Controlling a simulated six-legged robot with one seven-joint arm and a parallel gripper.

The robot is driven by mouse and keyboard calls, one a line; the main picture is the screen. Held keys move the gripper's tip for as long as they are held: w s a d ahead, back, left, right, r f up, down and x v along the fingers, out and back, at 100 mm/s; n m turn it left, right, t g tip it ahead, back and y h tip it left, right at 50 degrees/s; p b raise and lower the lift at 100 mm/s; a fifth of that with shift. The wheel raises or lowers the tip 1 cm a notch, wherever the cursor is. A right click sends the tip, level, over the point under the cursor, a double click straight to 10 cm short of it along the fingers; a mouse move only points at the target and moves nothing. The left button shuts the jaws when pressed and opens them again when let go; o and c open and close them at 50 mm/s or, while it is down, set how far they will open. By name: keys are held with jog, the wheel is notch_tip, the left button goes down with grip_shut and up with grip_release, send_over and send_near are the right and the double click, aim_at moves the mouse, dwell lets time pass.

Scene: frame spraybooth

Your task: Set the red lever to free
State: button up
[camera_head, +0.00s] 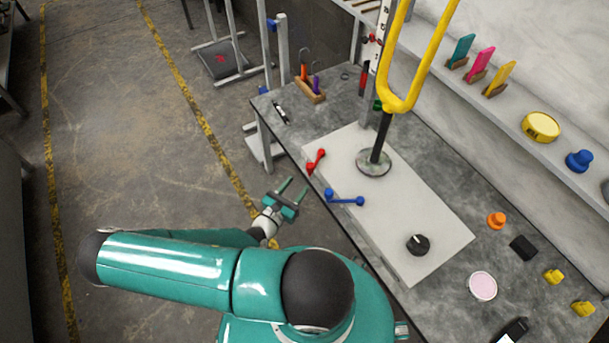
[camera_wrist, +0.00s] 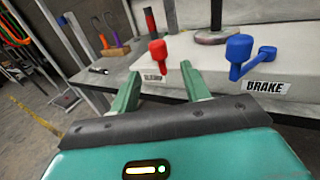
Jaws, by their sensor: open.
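The red lever (camera_head: 316,161) stands at the left front edge of a pale raised panel (camera_head: 425,270) on the workbench. In the wrist view the red lever (camera_wrist: 158,52) has a round knob on top, and a partly hidden label sits below it. My gripper (camera_head: 293,191) is open and empty, off the bench's front edge, with its fingers pointing toward the red lever. In the wrist view the fingers of my gripper (camera_wrist: 163,84) are apart, with the lever beyond them and between them, not touched.
A blue lever (camera_head: 345,198), labelled BRAKE in the wrist view (camera_wrist: 240,55), is close to the right of the red one. A black knob (camera_head: 418,244) and a post with a yellow hoop (camera_head: 402,103) stand on the panel. Open floor (camera_head: 150,190) lies left.

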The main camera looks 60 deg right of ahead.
jog(key=a, duration=0.4)
jog(key=shift+a, duration=0.3)
jog(key=w+a+r+m+g+y, duration=0.2)
jog(key=w+a+r+m+y, duration=0.1)
jog(key=a+r+m+y, duration=0.45)
jog(key=w+a+r+m+g+y, duration=0.1)
jog(key=w+a+r+m+y, duration=0.4)
jog(key=a+r, duration=0.4)
jog(key=s+a+r+m+t+y, duration=0.1)
jog(key=a+r+t, duration=0.2)
jog(key=r, duration=0.6)
jog(key=s+a+r+m+t+y, duration=0.2)
jog(key=a+r+t, duration=0.1)
jog(key=r, duration=0.6)
jog(key=s+a+r+m+t+y, duration=0.2)
jog(key=a+r+t, duration=0.1)
jog(key=r, duration=0.6)
jog(key=shift+s, duration=0.25)
jog(key=shift+y, duration=0.25)
